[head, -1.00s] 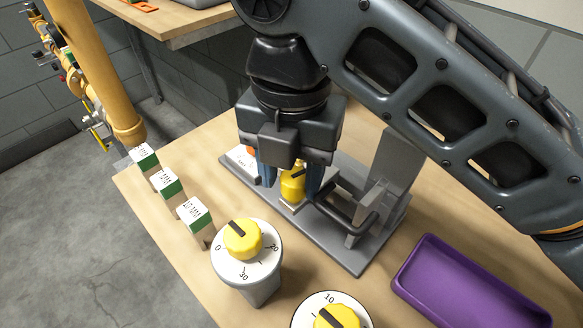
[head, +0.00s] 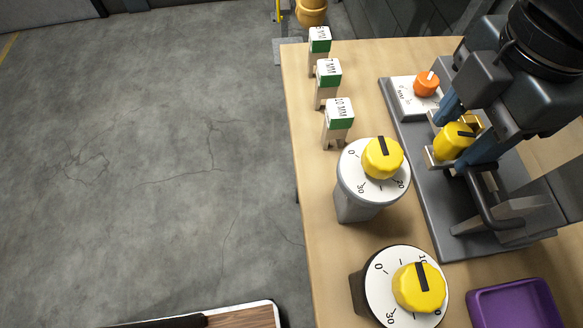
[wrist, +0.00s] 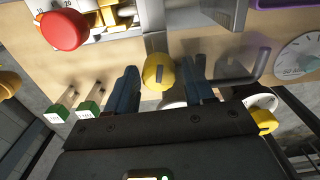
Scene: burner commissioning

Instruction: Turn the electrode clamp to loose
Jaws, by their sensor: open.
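The electrode clamp appears to be the yellow knob with a dark pointer bar (head: 455,141) on the grey fixture plate (head: 432,205). It also shows in the wrist view (wrist: 158,72). My gripper (head: 464,130) is open, with one blue finger on each side of this knob. In the wrist view, my gripper (wrist: 162,82) shows narrow gaps between the knob and both fingers. Any loose or tight marking is not readable. The knob's base is partly hidden by the fingers.
An orange knob (head: 426,84) sits on a white plate beside the clamp. Two dials with yellow knobs (head: 382,158) (head: 418,287) and several green-banded gauge blocks (head: 338,122) stand near the table edge. A dark bar handle (head: 484,203) and purple tray (head: 515,306) are close by.

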